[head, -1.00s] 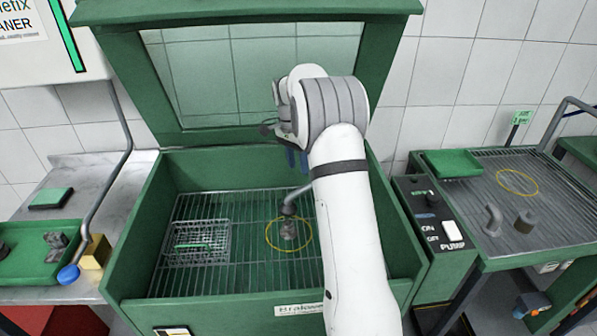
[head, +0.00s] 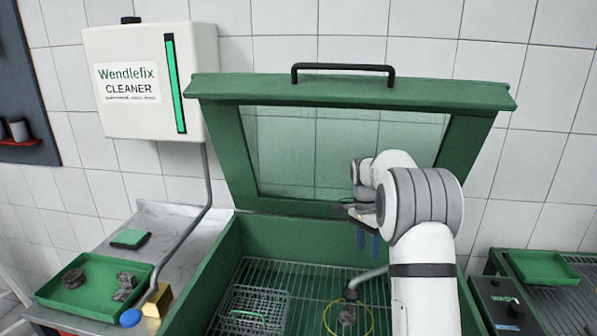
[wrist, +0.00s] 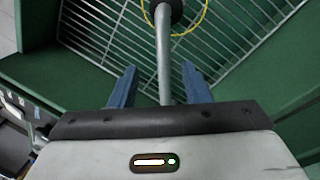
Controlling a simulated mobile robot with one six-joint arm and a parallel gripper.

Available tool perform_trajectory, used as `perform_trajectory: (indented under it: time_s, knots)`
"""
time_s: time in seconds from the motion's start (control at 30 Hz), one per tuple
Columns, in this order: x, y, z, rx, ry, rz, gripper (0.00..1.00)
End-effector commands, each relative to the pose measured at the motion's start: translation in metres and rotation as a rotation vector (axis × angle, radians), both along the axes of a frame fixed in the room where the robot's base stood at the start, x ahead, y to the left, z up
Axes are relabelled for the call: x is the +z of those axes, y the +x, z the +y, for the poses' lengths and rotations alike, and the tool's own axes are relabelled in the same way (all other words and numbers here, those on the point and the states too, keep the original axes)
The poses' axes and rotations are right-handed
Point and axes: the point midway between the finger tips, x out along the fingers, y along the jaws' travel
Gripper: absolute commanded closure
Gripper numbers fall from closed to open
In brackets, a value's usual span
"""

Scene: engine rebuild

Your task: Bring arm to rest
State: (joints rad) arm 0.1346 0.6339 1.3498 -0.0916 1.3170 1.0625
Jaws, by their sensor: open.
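My white arm reaches up over the green wash cabinet (head: 262,238), whose glazed lid (head: 350,92) stands open. My gripper (head: 368,238) hangs above the cabinet with its blue fingers pointing down. In the wrist view my gripper (wrist: 160,88) is open, its two blue fingers apart. A grey pipe (wrist: 163,50) shows between the fingers in that view; I cannot tell how far below it is. No object is seen held.
Inside the cabinet are a wire basket (head: 254,309) and a grey part (head: 347,315) within a yellow ring (head: 327,322) on the rack. A green tray (head: 52,296) with grey parts stands left. A white cleaner box (head: 150,84) hangs on the wall.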

Motion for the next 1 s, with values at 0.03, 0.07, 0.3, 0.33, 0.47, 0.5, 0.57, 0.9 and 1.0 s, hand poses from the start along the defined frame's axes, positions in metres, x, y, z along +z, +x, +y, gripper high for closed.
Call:
perform_trajectory:
  time_s: [0.03, 0.07, 0.3, 0.33, 0.47, 0.5, 0.57, 0.9, 1.0]
  knots:
    - [0.015, -0.010, 0.006, 0.040, 0.007, -0.018, 0.57]
    - [0.022, -0.017, 0.009, 0.070, 0.012, -0.026, 0.57]
    - [0.072, -0.090, 0.038, 0.353, 0.048, -0.106, 0.57]
    - [0.076, -0.101, 0.042, 0.389, 0.050, -0.117, 0.57]
    - [0.091, -0.146, 0.057, 0.545, 0.059, -0.160, 0.57]
    - [0.094, -0.161, 0.061, 0.592, 0.061, -0.173, 0.57]
    - [0.097, -0.182, 0.066, 0.664, 0.061, -0.193, 0.57]
    - [0.083, -0.300, 0.090, 1.042, 0.038, -0.290, 0.57]
    - [0.075, -0.321, 0.093, 1.114, 0.028, -0.307, 0.57]
